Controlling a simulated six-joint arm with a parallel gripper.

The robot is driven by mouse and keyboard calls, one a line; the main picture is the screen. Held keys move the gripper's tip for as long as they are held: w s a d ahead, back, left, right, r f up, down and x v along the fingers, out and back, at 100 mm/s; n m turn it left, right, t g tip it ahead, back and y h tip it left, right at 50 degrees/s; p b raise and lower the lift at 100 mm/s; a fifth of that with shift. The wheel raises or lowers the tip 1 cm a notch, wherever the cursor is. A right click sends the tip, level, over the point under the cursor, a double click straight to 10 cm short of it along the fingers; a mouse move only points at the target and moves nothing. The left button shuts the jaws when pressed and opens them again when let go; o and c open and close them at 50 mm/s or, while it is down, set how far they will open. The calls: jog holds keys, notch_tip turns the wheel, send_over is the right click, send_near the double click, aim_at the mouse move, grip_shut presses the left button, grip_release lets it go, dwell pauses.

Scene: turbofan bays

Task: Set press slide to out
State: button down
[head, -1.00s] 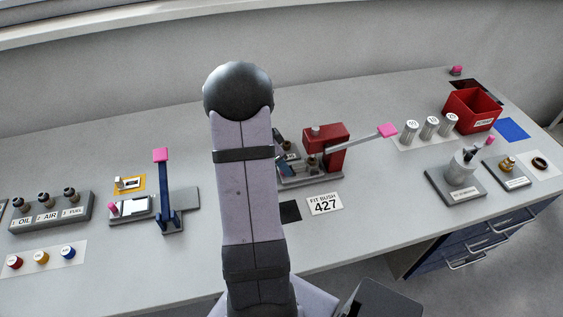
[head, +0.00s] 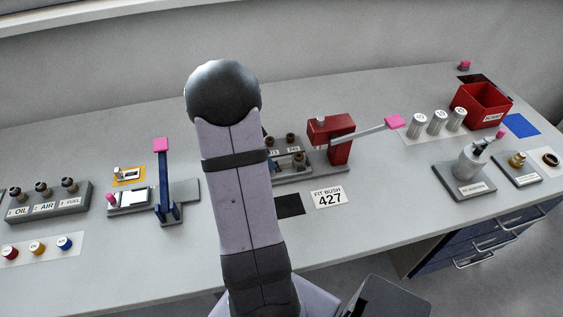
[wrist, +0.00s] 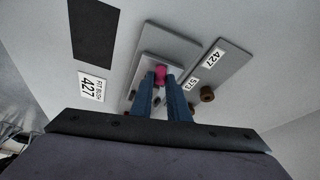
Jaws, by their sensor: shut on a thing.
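The red press (head: 335,138) stands on its grey base right of my arm in the head view, with a long lever ending in a pink grip (head: 393,121). In the wrist view, my gripper (wrist: 160,76) has its two blue fingers shut on a pink knob (wrist: 160,70). The knob stands over a stepped grey plate (wrist: 178,48), which appears to be the press slide. In the head view my arm hides the gripper, the knob and the left part of the press base. The slide's exact position cannot be told.
A rack (wrist: 222,62) labelled 427 and 573, with brown bushes, lies beside the plate. A FIT BUSH 427 card (head: 329,197) and black square (head: 289,205) lie in front. A blue lever (head: 164,180) stands left; silver cylinders (head: 437,123) and a red bin (head: 482,105) stand right.

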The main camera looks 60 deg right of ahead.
jog(key=w+a+b, duration=0.2)
jog(key=w+a, duration=0.2)
jog(key=shift+w+f, duration=0.1)
jog(key=shift+w+a, duration=0.15)
jog(key=shift+a, duration=0.05)
jog(key=c, duration=1.7)
grip_release()
jog(key=shift+w+a, duration=0.1)
jog(key=shift+a, duration=0.05)
jog(key=shift+r, duration=0.2)
jog(key=shift+b+v, duration=0.75)
jog(key=shift+v, duration=2.85)
